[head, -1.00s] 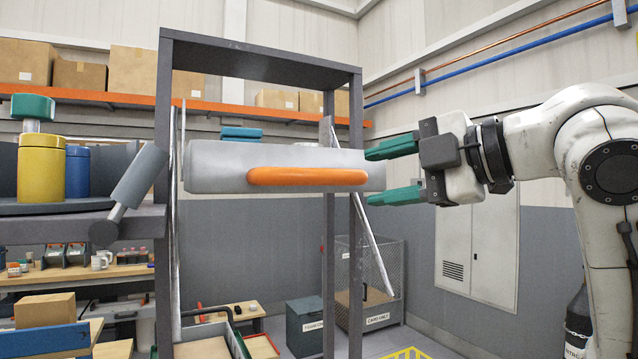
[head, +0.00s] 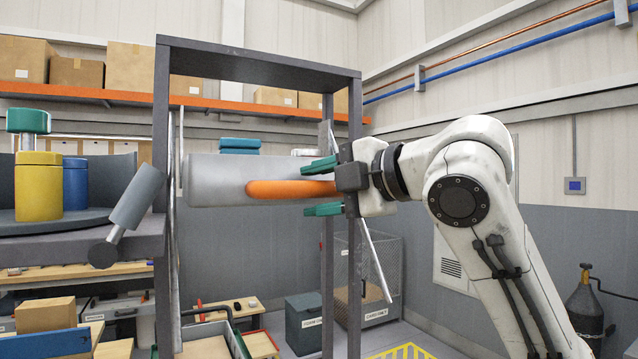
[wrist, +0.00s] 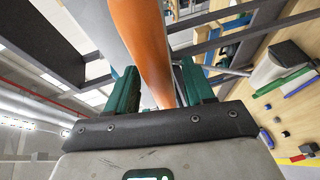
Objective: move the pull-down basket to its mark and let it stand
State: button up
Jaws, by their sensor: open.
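The pull-down basket (head: 215,180) is a pale grey body with a long orange handle (head: 285,188) on its front. It hangs inside a dark grey upright frame (head: 258,60), with thin metal arms at its sides. My gripper (head: 321,187) is at the handle's right end, with green fingers open, one above and one below it. In the wrist view the orange handle (wrist: 145,45) runs between the two open fingers (wrist: 160,88). I cannot tell whether either finger touches it. The basket's right end is partly hidden by my gripper.
A wire cage (head: 375,285) stands behind the frame. A yellow hatched marking (head: 402,352) lies on the floor.

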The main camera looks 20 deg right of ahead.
jog(key=shift+w, duration=0.15)
jog(key=shift+c, duration=0.2)
grip_shut()
dwell(0.4)
